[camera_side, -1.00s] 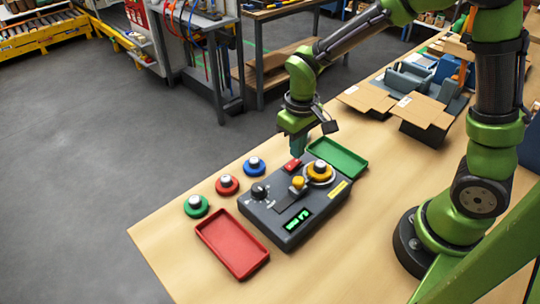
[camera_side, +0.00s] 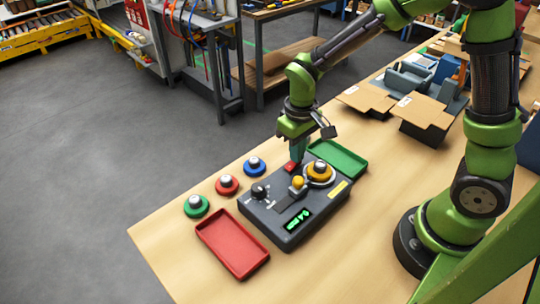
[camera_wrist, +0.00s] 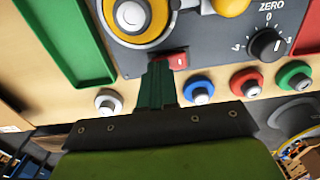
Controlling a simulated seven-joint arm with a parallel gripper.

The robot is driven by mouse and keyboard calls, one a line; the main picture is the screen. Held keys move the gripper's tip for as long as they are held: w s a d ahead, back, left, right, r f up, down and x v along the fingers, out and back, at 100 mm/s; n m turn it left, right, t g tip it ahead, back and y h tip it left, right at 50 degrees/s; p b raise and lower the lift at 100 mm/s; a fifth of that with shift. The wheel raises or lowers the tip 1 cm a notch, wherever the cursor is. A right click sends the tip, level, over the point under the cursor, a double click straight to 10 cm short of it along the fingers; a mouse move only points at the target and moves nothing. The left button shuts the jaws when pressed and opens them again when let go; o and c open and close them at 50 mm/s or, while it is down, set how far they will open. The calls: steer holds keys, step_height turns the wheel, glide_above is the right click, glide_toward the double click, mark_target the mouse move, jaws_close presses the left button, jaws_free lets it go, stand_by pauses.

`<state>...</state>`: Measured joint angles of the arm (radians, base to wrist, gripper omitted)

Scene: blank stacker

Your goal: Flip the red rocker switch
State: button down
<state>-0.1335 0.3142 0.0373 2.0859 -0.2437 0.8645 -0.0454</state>
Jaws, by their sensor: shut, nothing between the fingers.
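The red rocker switch (camera_side: 291,167) sits on the back edge of the dark grey control box (camera_side: 268,219). It also shows in the wrist view (camera_wrist: 178,61). My gripper (camera_side: 297,160) points down at the switch, with its shut, empty fingertips at or just above it. In the wrist view my gripper (camera_wrist: 165,62) ends right beside the switch and covers part of it. I cannot tell whether the tips touch it. Which way the rocker is tilted is too small to tell.
The box also carries a yellow-knobbed lever (camera_side: 298,182), a black dial (camera_side: 259,191), a yellow ring with a knob (camera_side: 319,173) and a green display (camera_side: 298,219). A green tray (camera_side: 338,159), a red tray (camera_side: 233,244) and blue (camera_side: 255,166), red (camera_side: 227,185) and green (camera_side: 196,206) knobbed discs stand around it.

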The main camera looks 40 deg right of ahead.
steer(key=shift+f, duration=0.25)
steer(key=shift+r, duration=3.55)
steer(key=shift+f, duration=0.1)
steer(key=s+d+r+m+t+y, duration=0.2)
steer(key=s+r+m+t, duration=0.2)
steer(key=s+r+t, duration=0.3)
steer(key=shift+s+a+v, duration=0.25)
steer(key=shift+v, duration=2.95)
